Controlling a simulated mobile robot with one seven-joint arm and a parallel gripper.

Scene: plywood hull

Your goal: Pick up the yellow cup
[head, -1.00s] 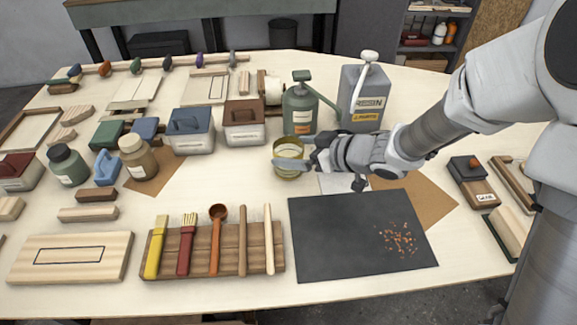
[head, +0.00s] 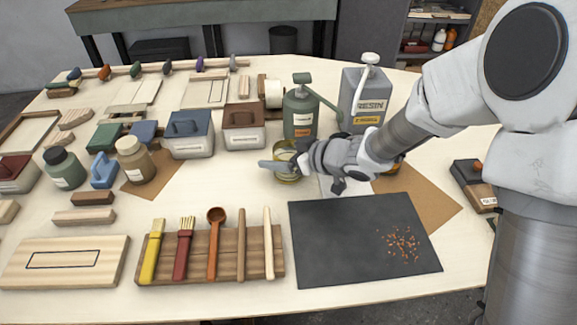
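The yellow cup (head: 288,178) stands on the pale table, in front of the green pump bottle. It looks upright, and its opening faces up. My gripper (head: 283,163) reaches in from the right at the cup. One grey finger lies across the cup and its tip sticks out past the cup's left side. The second finger is not clearly visible, so the gap between the fingers and any contact with the cup cannot be made out. The right part of the cup is covered by my gripper.
The green pump bottle (head: 300,112) and grey resin can (head: 362,95) stand close behind. Lidded boxes (head: 190,135) are to the left. A dark mat (head: 340,240) with orange bits and a wooden tool rack (head: 200,262) lie in front. Bare table lies left of the cup.

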